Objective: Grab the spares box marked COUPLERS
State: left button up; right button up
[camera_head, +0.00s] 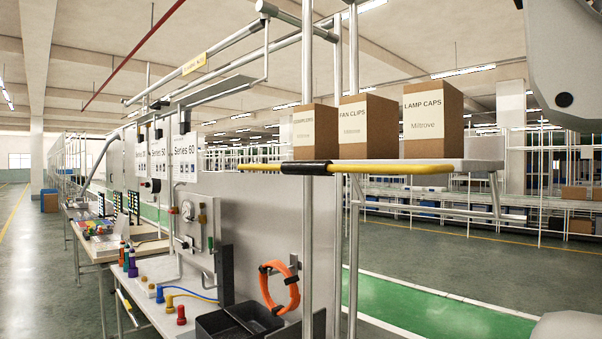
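The spares box marked COUPLERS (325,130) is a brown cardboard box with a pale label. It stands at the left end of a raised shelf (478,164), left of the box marked FAN CLIPS (385,128) and the box marked LAMP CAPS (447,122). A metal upright crosses in front of the COUPLERS box and hides part of it and its label. Neither of my grippers is in view. A pale arm part of mine fills the top right corner.
Metal uprights (308,230) and a yellow-and-black front rail (400,166) border the shelf. Below are a workbench (150,305) with black bins (225,325), and an orange coil (272,290) on a panel. Open floor (40,260) lies at the left.

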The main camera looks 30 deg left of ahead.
aim_at(315, 125)
jog(key=j+z, duration=0.2)
jog(key=j, duration=0.9)
jog(key=k+j+z, duration=0.2)
jog(key=j, duration=0.85)
jog(key=i+j, duration=0.05)
jog(key=i, duration=0.05)
